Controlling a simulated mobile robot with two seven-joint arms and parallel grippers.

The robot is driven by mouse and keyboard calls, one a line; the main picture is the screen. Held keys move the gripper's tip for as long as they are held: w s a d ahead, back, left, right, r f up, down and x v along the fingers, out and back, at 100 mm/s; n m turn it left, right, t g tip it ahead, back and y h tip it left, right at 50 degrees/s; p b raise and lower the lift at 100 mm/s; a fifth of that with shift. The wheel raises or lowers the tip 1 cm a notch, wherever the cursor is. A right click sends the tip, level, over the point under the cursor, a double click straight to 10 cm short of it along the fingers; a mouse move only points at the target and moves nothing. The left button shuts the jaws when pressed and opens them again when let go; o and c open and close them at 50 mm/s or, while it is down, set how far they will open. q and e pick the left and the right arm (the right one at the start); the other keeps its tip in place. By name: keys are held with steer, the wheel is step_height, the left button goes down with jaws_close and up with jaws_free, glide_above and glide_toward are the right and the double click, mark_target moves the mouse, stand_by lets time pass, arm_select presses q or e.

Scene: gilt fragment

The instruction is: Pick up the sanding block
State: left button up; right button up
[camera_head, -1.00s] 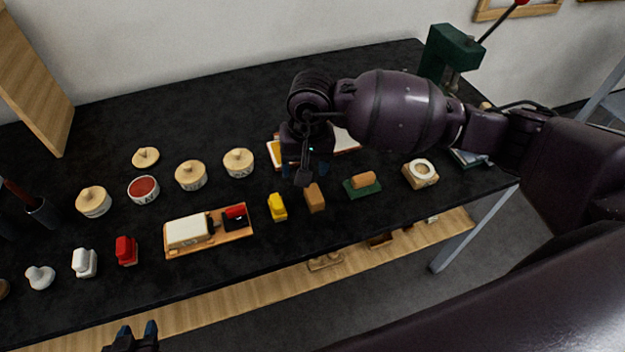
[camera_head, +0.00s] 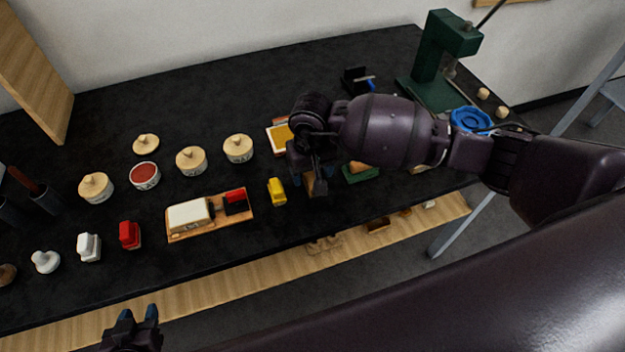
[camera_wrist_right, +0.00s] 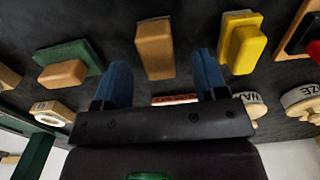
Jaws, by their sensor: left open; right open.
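The sanding block appears to be the plain tan-brown block (camera_head: 310,184) on the black table; it is mostly hidden behind my right gripper (camera_head: 317,186) in the head view. In the right wrist view the block (camera_wrist_right: 154,48) stands just beyond and between the two blue fingertips of my right gripper (camera_wrist_right: 162,66). The fingers are apart with nothing gripped. The block still rests on the table. My left gripper (camera_head: 134,322) is open and empty at the bottom edge, in front of the table.
A yellow block (camera_head: 277,192) stands close left of the tan block. A green piece with a tan roll (camera_wrist_right: 68,64) lies on its other side. A wooden tray (camera_head: 221,225) and several lidded pots are further left. A green press (camera_head: 437,70) stands at the back right.

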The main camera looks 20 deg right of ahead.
mark_target(313, 177)
steer(key=shift+w+d+f, duration=0.1)
steer(key=shift+w+f, duration=0.05)
steer(key=shift+f, duration=1.7)
steer(key=shift+c, duration=0.3)
steer(key=c, duration=0.9)
